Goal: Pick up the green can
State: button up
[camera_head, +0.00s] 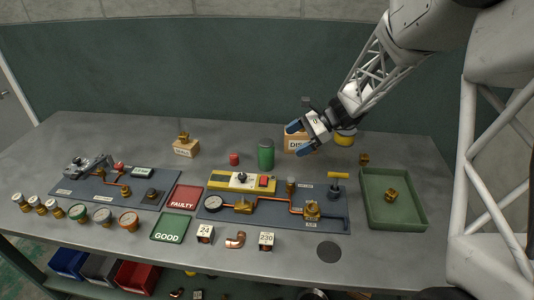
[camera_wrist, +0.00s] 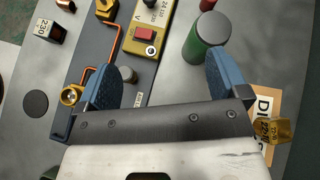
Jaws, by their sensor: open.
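The green can (camera_head: 266,154) stands upright near the back middle of the table, with a grey top. In the wrist view the can (camera_wrist: 206,40) shows beyond the tip of the right-hand blue finger; I cannot tell whether they touch there. My gripper (camera_head: 296,138) is open and empty, to the right of the can and above the table, with its blue fingers pointing left. In the wrist view my gripper (camera_wrist: 165,72) has its fingers wide apart, with the can not between them.
A box marked "DIS" (camera_head: 291,145) stands behind my gripper. The yellow device (camera_head: 242,182) and copper-piped board (camera_head: 270,217) lie in front. A green tray (camera_head: 373,215) sits at right.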

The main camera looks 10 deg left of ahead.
aim_at(266, 149)
jog(key=w+a+f+m+y, duration=0.2)
jog(key=w+a+f+m, duration=0.1)
jog(key=w+f, duration=0.3)
jog(key=shift+w+a+y, duration=0.15)
jog(key=shift+w+y, duration=0.15)
jog(key=shift+w, duration=0.25)
jog(key=shift+f, duration=0.1)
jog(key=shift+x, duration=1.25)
jog(key=shift+x, duration=2.6)
jog(key=shift+s, duration=0.15)
jog(key=c, duration=1.2)
